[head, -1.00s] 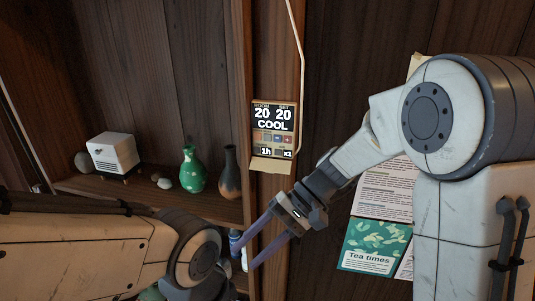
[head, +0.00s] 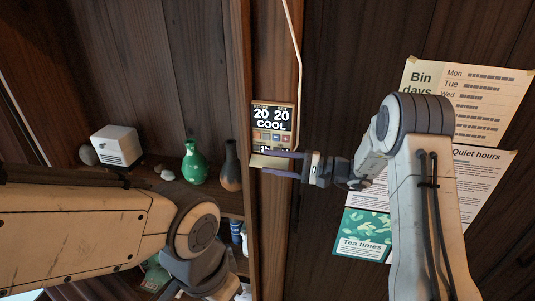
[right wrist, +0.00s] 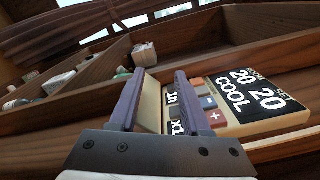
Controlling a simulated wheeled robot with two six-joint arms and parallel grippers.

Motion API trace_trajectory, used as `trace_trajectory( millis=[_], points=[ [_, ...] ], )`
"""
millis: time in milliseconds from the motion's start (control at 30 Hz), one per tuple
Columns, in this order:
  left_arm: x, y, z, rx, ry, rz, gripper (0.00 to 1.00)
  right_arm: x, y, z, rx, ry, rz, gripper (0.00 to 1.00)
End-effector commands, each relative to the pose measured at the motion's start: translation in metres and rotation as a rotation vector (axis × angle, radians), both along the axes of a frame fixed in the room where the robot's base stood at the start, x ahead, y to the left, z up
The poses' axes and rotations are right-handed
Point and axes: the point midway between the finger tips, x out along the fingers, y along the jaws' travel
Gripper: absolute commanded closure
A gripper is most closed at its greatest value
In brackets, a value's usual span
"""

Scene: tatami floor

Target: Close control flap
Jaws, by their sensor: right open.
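The control panel (head: 272,122) is on the wooden post and reads 20 20 COOL. It also shows in the right wrist view (right wrist: 238,98), with its small buttons beside the fingers. Its cream flap (head: 270,162) is open at the panel's lower edge, partly hidden by my fingers. In the right wrist view the flap (right wrist: 150,106) shows between the two purple fingers; I cannot tell whether they touch it. My right gripper (head: 257,162) is open, in front of the panel's lower part, and it also shows in the right wrist view (right wrist: 159,73). My left gripper's fingers are not visible.
Left of the post, a shelf holds a white box (head: 116,145), a green vase (head: 194,163) and a dark vase (head: 231,167). Paper notices (head: 362,232) hang on the wall to the right. A pale cable (head: 298,60) runs up from the panel.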

Motion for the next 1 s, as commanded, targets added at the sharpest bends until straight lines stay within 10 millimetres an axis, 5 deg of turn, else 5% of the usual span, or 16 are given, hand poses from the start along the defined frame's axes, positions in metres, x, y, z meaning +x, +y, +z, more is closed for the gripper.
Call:
trace_trajectory(
  millis=[467,600,1000],
  points=[
    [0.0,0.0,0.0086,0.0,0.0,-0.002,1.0,0.0049,0.016,-0.0009,-0.001,0.001,0.0,0.53],
    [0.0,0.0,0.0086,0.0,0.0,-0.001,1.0,0.0049,0.0159,-0.0007,-0.001,0.001,0.0,1.0],
    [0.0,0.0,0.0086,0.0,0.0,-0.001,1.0,0.0048,0.0158,-0.0006,-0.001,0.001,0.0,1.0]
  ],
)
